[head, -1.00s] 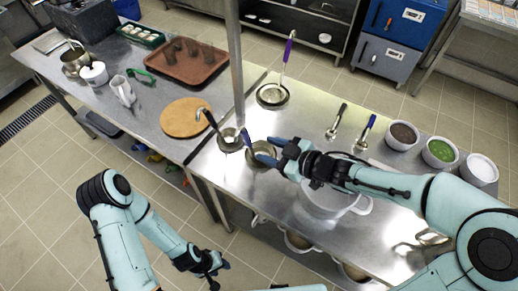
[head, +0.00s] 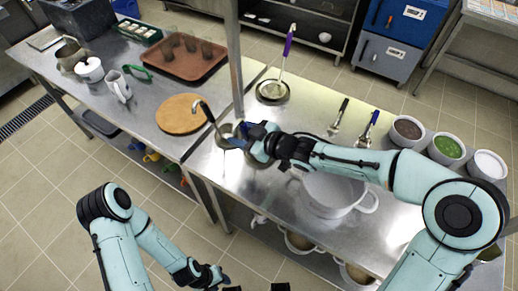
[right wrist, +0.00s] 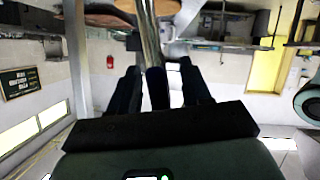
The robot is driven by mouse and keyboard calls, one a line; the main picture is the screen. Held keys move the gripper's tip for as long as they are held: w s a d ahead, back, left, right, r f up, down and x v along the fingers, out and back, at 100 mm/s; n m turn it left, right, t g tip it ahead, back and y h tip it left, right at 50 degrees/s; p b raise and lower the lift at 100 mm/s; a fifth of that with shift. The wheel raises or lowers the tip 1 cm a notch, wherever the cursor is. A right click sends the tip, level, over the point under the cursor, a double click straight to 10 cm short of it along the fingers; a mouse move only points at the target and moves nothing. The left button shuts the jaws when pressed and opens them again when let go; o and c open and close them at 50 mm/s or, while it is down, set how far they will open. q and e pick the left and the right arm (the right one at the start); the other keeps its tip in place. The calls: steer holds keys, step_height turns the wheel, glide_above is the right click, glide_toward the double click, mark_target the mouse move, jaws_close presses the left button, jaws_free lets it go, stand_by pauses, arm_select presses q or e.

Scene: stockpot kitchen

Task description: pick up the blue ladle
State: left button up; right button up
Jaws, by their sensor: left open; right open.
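The right gripper is open around the handle. My left gripper (head: 218,275) is open and empty, low in front of the table, away from the ladle.
A black-handled ladle (head: 208,112) stands close left of my right gripper. A purple-handled ladle (head: 288,42) is behind. A white pot (head: 330,195) sits below my right forearm. Two utensils, one black-handled (head: 343,107), one blue-handled (head: 373,120), lie to the right. A round board (head: 180,113) lies left.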

jaws_close()
stand_by(1.3)
